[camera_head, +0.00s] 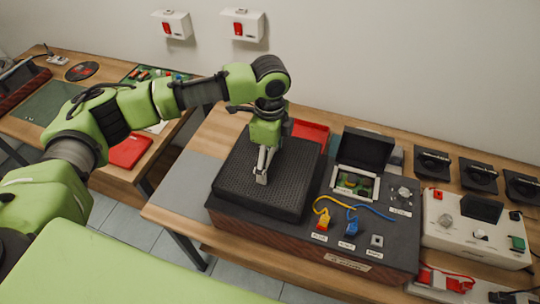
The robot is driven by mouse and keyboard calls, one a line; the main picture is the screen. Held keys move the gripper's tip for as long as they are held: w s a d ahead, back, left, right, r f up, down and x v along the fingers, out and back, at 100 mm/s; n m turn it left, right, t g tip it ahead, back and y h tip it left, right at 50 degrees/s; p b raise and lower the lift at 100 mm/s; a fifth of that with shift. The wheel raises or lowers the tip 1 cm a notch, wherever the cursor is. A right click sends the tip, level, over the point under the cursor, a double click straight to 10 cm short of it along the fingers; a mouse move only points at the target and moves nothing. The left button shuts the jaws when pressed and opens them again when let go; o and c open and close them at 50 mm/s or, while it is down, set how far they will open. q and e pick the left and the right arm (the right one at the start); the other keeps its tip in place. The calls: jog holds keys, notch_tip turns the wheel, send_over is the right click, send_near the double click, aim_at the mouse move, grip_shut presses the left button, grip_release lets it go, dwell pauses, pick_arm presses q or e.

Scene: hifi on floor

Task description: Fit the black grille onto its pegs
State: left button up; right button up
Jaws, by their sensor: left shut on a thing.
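The black grille (237,197), a square perforated panel, lies over the left part of the dark hi-fi unit (293,246). It looks roughly level; I cannot tell whether it touches the unit or sits slightly above it. The pegs are hidden beneath the grille. My right gripper is out of view.
An open-lidded compartment (354,184), blue and yellow cables and small sockets occupy the unit's right part. A red tray (309,131) stands behind. A white control box (474,229) stands at right. Bare grey table surface (183,185) lies left of the unit.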

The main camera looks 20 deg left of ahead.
pick_arm(q)
jog(key=shift+f, duration=0.8)
jog(key=o, duration=1.4)
jog(key=shift+c, duration=0.2)
notch_tip(320, 180, up, 12)
